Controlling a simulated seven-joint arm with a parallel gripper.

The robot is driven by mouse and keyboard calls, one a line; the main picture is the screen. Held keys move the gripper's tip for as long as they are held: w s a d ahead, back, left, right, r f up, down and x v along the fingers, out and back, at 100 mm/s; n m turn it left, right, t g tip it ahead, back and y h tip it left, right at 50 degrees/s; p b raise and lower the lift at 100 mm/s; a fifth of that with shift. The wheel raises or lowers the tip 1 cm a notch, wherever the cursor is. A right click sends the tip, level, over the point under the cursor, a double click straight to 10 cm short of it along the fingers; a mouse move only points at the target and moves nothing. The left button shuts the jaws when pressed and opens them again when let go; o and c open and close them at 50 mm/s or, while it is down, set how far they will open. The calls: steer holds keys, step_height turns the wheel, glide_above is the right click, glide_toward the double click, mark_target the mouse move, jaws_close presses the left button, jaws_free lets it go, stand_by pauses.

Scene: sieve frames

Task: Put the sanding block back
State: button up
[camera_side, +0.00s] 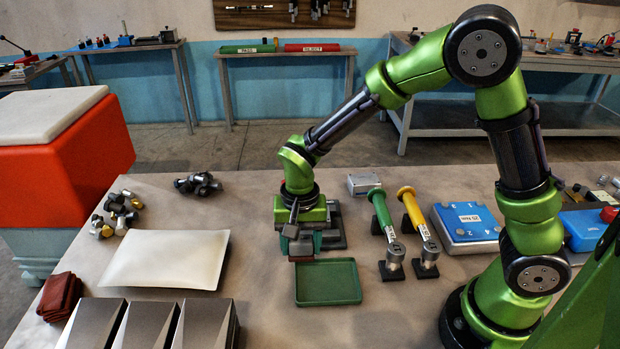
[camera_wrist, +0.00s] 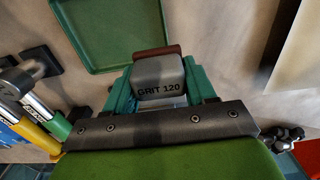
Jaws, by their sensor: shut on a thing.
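The sanding block (camera_wrist: 158,72) is grey, marked GRIT 120, with a reddish-brown strip along its far edge in the wrist view. My gripper (camera_wrist: 160,88) is shut on it, with a green finger at each side. In the side view my gripper (camera_side: 301,240) points down, with the block's brown underside (camera_side: 302,259) showing below the fingers, just behind the green tray. A gap between block and table is hard to judge. The shallow green tray (camera_side: 329,297) looks empty in the side view and also shows in the wrist view (camera_wrist: 120,65).
A dark grey stand (camera_side: 335,240) is partly hidden behind my gripper. Green (camera_side: 382,215) and yellow (camera_side: 412,212) handled tools rest to the right, near a blue box (camera_side: 466,222). A white sheet (camera_side: 165,258) and metal wedge shapes (camera_side: 150,325) lie left. Table around the tray's front is clear.

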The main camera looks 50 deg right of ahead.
glide_above(257, 250)
steer(key=shift+s+f, duration=0.1)
steer(key=shift+f, duration=2.2)
steer(key=o, duration=1)
steer(key=shift+f, duration=0.15)
